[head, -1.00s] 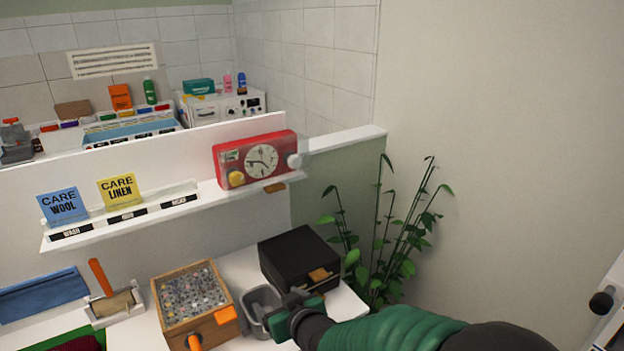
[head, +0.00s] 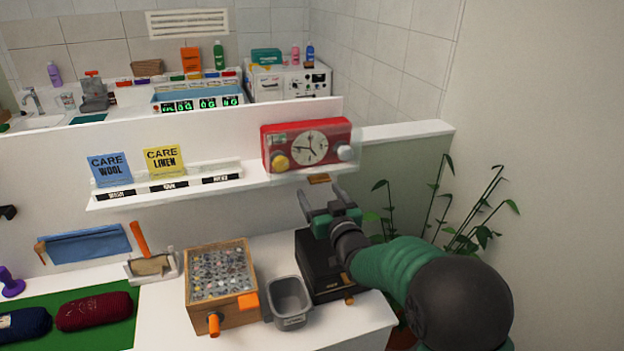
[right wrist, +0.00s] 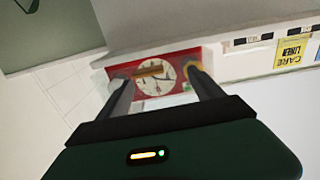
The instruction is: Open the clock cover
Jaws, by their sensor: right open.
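A red clock (head: 290,148) with a white round dial, a yellow knob and a white knob stands on the white shelf. A clear cover (head: 356,150) seems to sit over its front, with a brown tab (head: 319,179) below it at the shelf edge. My right gripper (head: 322,198) is open and empty, below and in front of the clock, fingers pointing up toward it. In the right wrist view the clock (right wrist: 178,62) shows upside down between the open fingers (right wrist: 158,88), with the brown tab (right wrist: 150,71) over the dial. My left gripper is not in view.
The shelf (head: 200,194) also holds blue and yellow care cards (head: 110,170). Below are a black box (head: 312,262), a grey bin (head: 290,300) and a wooden box of buttons (head: 221,272). A plant (head: 478,225) stands right of my arm.

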